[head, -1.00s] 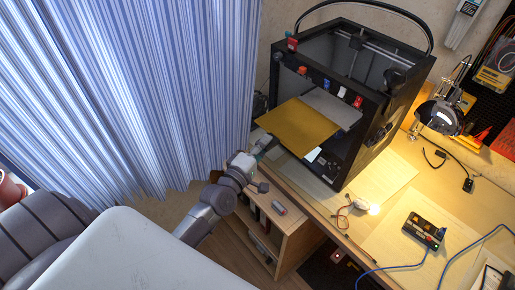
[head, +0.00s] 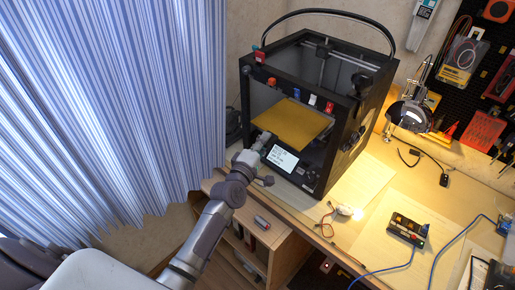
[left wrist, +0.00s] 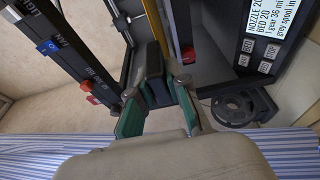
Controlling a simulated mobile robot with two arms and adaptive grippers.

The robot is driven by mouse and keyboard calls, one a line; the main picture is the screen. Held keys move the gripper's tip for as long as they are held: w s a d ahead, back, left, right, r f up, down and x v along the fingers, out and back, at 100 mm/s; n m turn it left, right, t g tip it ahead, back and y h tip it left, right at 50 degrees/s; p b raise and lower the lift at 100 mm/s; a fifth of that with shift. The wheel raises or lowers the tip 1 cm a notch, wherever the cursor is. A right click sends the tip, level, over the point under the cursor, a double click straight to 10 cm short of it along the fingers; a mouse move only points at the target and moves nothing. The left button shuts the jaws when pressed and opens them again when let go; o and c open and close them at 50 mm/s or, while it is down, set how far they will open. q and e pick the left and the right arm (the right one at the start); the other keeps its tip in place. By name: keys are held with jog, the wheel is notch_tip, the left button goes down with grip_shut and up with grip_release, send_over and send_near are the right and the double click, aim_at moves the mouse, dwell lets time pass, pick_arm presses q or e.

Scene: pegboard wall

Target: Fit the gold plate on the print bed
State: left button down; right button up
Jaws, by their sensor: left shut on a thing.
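The gold plate (head: 292,125) is inside the open front of the black 3D printer (head: 345,150), roughly level. It seems to cover the print bed, which I cannot make out now, and I cannot tell whether plate and bed touch. My left gripper (head: 264,137) is at the plate's front left edge, shut on it. In the left wrist view the plate shows as a thin yellow strip (left wrist: 157,30) running up from between the green-padded fingers (left wrist: 158,95). My right gripper is not in view.
The printer's lit screen (head: 283,158) is just right of my gripper, and frame posts flank the opening. On the bench are a lamp (head: 408,115), a small black box (head: 407,229) and cables. A blue striped curtain (head: 110,110) hangs at left.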

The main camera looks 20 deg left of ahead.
aim_at(277, 133)
pick_arm(q)
jog(key=w, duration=0.2)
jog(key=w+d+b, duration=0.2)
jog(key=w, duration=0.1)
jog(key=shift+w+f, duration=0.15)
jog(key=shift+w, duration=0.15)
jog(key=shift+w+f, duration=0.15)
jog(key=shift+f+b, duration=0.3)
jog(key=shift+b, duration=0.15)
jog(key=c, duration=1.1)
grip_release()
jog(key=shift+o, duration=0.2)
jog(key=shift+f, duration=0.1)
jog(key=o, duration=1.1)
jog(key=shift+c, duration=0.2)
jog(key=shift+f, duration=0.1)
